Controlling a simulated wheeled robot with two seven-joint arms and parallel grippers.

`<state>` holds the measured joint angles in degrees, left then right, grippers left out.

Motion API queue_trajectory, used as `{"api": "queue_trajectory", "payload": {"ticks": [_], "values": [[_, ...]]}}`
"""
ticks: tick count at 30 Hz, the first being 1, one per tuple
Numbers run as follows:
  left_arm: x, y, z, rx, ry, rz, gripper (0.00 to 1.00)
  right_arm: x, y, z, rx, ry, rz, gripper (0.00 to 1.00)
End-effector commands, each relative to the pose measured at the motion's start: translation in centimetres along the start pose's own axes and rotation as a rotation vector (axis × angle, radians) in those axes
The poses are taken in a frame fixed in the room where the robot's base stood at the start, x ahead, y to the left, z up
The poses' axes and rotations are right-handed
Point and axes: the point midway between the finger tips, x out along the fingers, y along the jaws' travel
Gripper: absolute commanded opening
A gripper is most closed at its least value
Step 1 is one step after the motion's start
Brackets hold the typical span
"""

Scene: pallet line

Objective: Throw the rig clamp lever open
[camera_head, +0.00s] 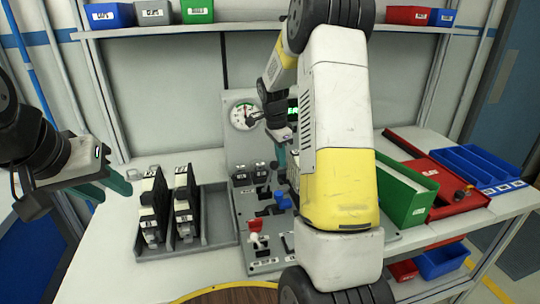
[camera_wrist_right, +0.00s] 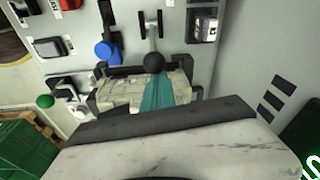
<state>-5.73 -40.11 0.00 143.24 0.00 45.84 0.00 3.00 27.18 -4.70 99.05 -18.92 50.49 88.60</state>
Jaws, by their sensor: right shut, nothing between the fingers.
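The rig (camera_head: 232,145) is a grey panel with a round gauge and a base carrying several controls. In the right wrist view, a black ball knob (camera_wrist_right: 154,62) sits by a small metal bracket; it looks like the clamp lever's end, though I cannot be sure of its position. My right gripper (camera_wrist_right: 158,88) has its teal fingers shut and empty, right at the ball; I cannot tell if they touch. In the head view, my right gripper (camera_head: 283,157) is above the rig, partly hidden by my arm. My left gripper (camera_head: 106,188) is open and empty, left of the rig.
A blue knob (camera_head: 282,201) and red switch (camera_head: 255,226) are on the rig base. A grey tray (camera_head: 215,231) with black units stands left. A green bin (camera_head: 409,202), red tray (camera_head: 455,186) and blue bins (camera_head: 481,165) stand right. A shelf (camera_head: 235,28) runs above.

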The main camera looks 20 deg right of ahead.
Motion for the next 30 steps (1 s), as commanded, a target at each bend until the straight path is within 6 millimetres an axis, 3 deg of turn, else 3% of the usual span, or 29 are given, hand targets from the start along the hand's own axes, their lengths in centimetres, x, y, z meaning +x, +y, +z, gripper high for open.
{"api": "queue_trajectory", "payload": {"ticks": [9,21,30], "values": [[0.0,0.0,0.0,0.000,0.000,0.000,0.36,-1.6,-0.7,3.9,-0.027,0.267,0.041,0.00],[0.0,0.0,0.0,0.000,0.000,0.000,0.36,-2.1,-1.4,8.3,-0.040,0.606,0.093,0.00],[0.0,0.0,0.0,0.000,0.000,0.000,0.36,-2.0,-1.7,10.1,-0.038,0.684,0.106,0.00]]}}
